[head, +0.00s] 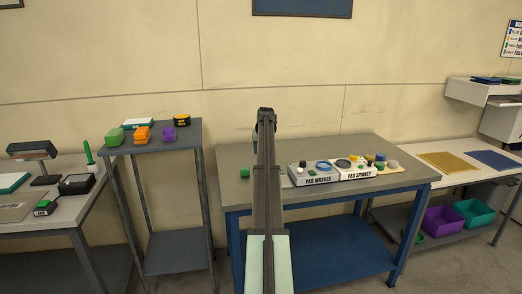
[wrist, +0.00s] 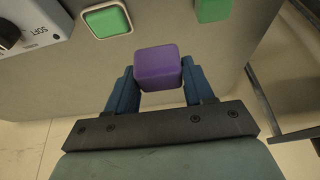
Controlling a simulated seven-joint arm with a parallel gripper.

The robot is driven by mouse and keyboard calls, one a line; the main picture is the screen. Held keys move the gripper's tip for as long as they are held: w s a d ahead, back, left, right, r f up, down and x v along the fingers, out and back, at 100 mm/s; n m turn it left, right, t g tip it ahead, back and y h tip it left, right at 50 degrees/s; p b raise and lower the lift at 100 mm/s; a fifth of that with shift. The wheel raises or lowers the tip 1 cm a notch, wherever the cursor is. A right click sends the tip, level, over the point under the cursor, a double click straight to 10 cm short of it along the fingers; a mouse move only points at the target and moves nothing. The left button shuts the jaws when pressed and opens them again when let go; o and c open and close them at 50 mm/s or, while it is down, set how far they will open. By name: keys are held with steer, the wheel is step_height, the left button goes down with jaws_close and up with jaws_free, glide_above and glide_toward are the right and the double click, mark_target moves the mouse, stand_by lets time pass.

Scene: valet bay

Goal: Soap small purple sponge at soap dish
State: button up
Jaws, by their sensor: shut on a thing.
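The small purple sponge (wrist: 158,68) is held between the two blue fingers of my gripper (wrist: 155,88) in the wrist view. It is above the grey table top, apart from the things around it. A pale-rimmed dish with a green top (wrist: 107,20), which looks like the soap dish, lies up and left of the sponge. A green block (wrist: 213,10) lies up and right of the sponge, cut by the frame's edge. In the head view my arm hides the gripper's fingers and the held sponge. A green block (head: 260,174) shows on the table left of my arm.
The workbench (head: 392,150) bears a pad washer (head: 318,181) and a pad spinner (head: 361,175), with several small things around them. A grey stand (head: 187,153) on the left holds an orange block (head: 142,133), another purple block (head: 168,134) and a yellow-black tin (head: 182,120).

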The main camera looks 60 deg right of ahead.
steer(key=s+d+f+n+t+y, duration=0.1)
steer(key=s+d+n+y, duration=0.2)
steer(key=n, duration=0.6)
steer(key=shift+s+d, duration=1.1)
steer(key=shift+d, duration=0.05)
steer(key=shift+f, duration=0.15)
steer(key=shift+f, duration=2.85)
steer(key=shift+f, duration=0.5)
step_height(320, 180, up, 7)
